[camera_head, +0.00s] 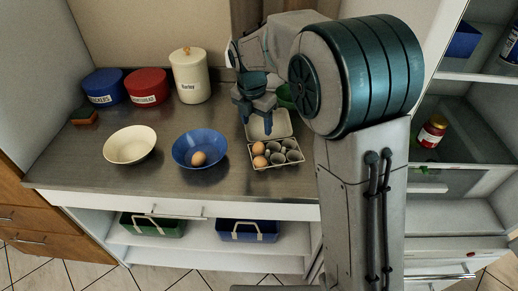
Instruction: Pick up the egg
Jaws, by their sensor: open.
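A brown egg (199,158) lies in the blue bowl (184,144) on the metal counter. An open grey egg carton (293,161) stands to the right of the bowl. Two more brown eggs sit in its left cups, a rear egg (258,148) and a front egg (260,162); the other visible cups look empty. My gripper (257,125) is open and points down above the raised carton lid (282,124), behind the eggs. It holds nothing that I can see. My arm hides part of the counter behind and to the right of the carton.
A cream bowl (130,144) stands left of the blue bowl. A green bowl (285,95) is partly hidden behind my gripper. The front counter strip is clear.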

